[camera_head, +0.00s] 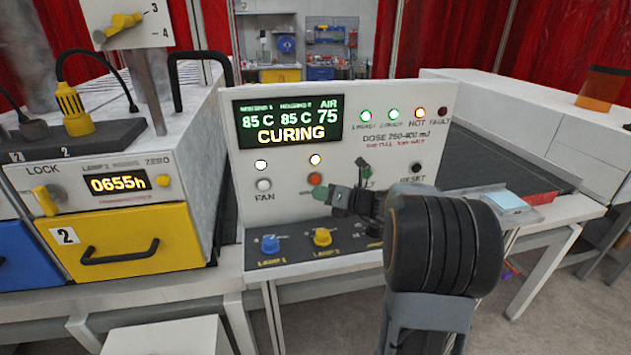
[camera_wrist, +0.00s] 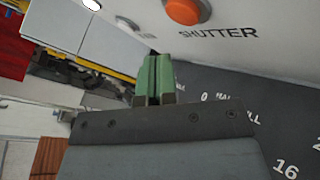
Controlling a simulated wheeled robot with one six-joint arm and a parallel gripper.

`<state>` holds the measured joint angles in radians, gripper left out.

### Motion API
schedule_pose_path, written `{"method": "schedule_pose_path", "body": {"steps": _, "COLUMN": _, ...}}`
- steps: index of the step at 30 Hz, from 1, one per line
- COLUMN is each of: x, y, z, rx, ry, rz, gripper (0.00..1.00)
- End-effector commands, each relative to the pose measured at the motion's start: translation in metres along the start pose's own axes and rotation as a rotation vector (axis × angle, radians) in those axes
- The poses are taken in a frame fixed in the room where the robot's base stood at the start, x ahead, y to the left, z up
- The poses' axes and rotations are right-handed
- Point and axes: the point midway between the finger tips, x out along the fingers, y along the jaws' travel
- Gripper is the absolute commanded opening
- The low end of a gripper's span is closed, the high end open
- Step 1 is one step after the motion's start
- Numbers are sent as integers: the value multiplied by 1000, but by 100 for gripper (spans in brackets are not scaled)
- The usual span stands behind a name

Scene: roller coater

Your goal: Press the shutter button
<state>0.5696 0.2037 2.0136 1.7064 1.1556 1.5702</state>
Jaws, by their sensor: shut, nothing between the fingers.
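The shutter button is a round orange-red button (camera_head: 315,179) on the white control panel (camera_head: 440,110), under a lit lamp. In the wrist view the orange button (camera_wrist: 187,10) is at the top edge, partly cut off, with the word SHUTTER beside it. My gripper (camera_head: 322,193) is in front of the panel, its tips just below the button in the head view. In the wrist view my gripper (camera_wrist: 156,60) has its green fingers shut together and empty, with their tips apart from the button, below and left of it in the picture. Whether the tips touch the panel cannot be told.
The display (camera_head: 288,121) reads CURING. A white fan button (camera_head: 264,184) is to the left and a black reset button (camera_head: 416,168) to the right. A blue knob (camera_head: 271,243) and a yellow knob (camera_head: 322,237) stand on the dark ledge below.

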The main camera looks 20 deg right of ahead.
Motion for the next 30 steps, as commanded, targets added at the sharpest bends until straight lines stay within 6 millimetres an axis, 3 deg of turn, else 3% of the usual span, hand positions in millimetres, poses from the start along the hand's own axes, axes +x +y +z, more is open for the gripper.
{"method": "schedule_pose_path", "body": {"steps": 9, "x": 12, "y": -8, "z": 8, "rx": 0, "ry": 1, "rz": 1, "gripper": 0}}
{"method": "schedule_pose_path", "body": {"steps": 30, "x": 12, "y": -8, "z": 8, "rx": -1, "ry": 0, "rz": 1, "gripper": 0}}
